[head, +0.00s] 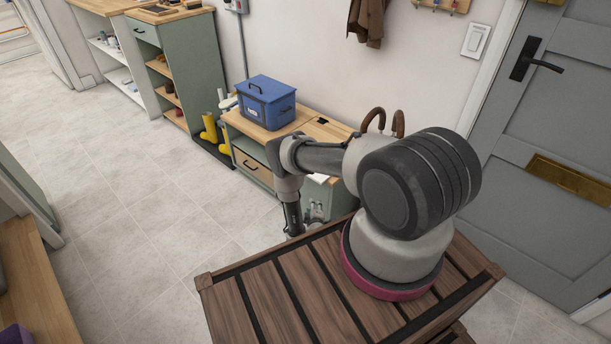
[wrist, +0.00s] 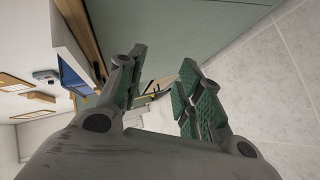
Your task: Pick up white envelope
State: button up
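In the head view my arm reaches down beside the low green cabinet (head: 245,150) with a wooden top, and my gripper there is small and partly hidden behind my arm.
Yellow boots (head: 209,130) stand on a dark mat left of the cabinet. A taller green shelf unit (head: 188,65) stands farther back. A grey door (head: 560,130) with a brass mail slot (head: 570,180) is at right. The tiled floor (head: 110,190) at left is clear.

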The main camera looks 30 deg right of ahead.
notch_tip(320, 180, up, 9)
jog(key=w+n+t+h, duration=0.2)
jog(key=n+t, duration=0.1)
jog(key=t, duration=0.1)
jog(key=x, duration=0.8)
jog(key=shift+f+n, duration=0.15)
jog(key=shift+n, duration=0.15)
jog(key=shift+w, duration=0.1)
jog(key=shift+c, duration=0.4)
grip_shut()
